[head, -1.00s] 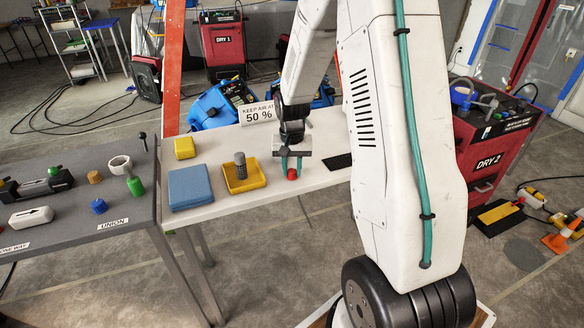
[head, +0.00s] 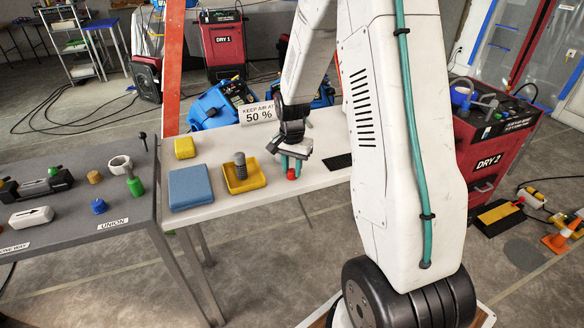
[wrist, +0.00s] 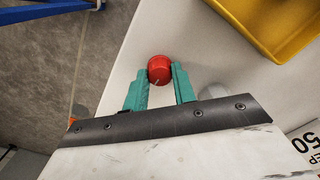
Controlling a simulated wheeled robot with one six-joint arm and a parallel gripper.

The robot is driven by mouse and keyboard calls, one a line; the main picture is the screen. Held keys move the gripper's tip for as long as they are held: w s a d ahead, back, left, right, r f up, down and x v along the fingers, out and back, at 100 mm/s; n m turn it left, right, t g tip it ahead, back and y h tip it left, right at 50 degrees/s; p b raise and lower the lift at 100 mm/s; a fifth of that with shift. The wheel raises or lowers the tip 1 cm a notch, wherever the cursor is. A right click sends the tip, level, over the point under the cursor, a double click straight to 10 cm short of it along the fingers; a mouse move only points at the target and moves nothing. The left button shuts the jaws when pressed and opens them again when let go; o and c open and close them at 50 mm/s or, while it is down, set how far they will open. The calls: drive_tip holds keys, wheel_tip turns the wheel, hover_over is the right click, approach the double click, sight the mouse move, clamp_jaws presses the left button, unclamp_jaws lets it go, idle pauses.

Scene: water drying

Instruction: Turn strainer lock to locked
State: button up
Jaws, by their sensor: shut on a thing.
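The strainer lock appears to be the small red round knob (head: 292,174) near the front edge of the white table. In the wrist view the red knob (wrist: 159,69) shows a short pale mark on its lower face. My gripper (head: 291,165) points down at it, and its two green fingers (wrist: 160,80) are closed on the knob's sides. A grey ribbed cylinder (head: 240,165), perhaps the strainer screen, stands upright in a yellow tray (head: 256,181) left of my gripper. What lies under the knob is hidden.
On the white table (head: 240,205) are a blue box (head: 189,187), a yellow block (head: 184,148) and a black mat (head: 338,162). A grey table (head: 60,250) with fittings stands at left. A "KEEP AIR AT 50 %" sign (head: 258,112) stands behind.

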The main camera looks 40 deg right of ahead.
sight(292, 171)
drive_tip(key=shift+r, duration=0.1)
drive_tip(key=o, duration=1)
wheel_tip(292, 171, up, 8)
drive_tip(key=shift+f, duration=0.15)
